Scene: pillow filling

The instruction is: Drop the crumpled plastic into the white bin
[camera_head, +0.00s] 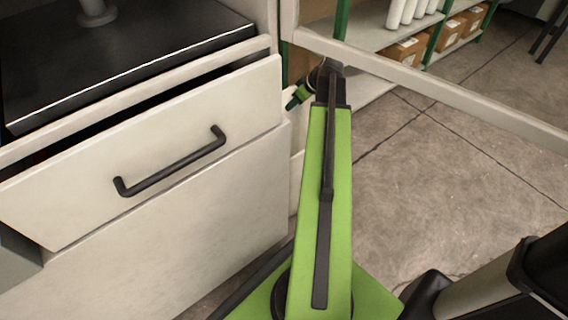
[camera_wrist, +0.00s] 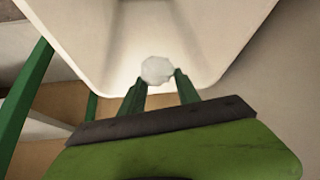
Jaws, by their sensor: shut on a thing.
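The crumpled plastic (camera_wrist: 157,69) is a small pale, whitish lump in the wrist view. It sits between the two green fingertips of my gripper (camera_wrist: 160,76), which is shut on it. Behind and around it is the white bin (camera_wrist: 215,35), with its smooth inner walls and rounded edge filling the upper middle. The plastic shows against the bin's inside; I cannot tell its height over the rim. In the head view my gripper (camera_head: 298,97) is small and partly hidden beyond my green arm, and the plastic cannot be made out there.
A pale cabinet with a partly open drawer (camera_head: 150,160) and black handle stands on the left. A pale rail (camera_head: 440,95) crosses the upper right. Green-framed shelves with cardboard boxes (camera_head: 405,50) and white rolls are behind.

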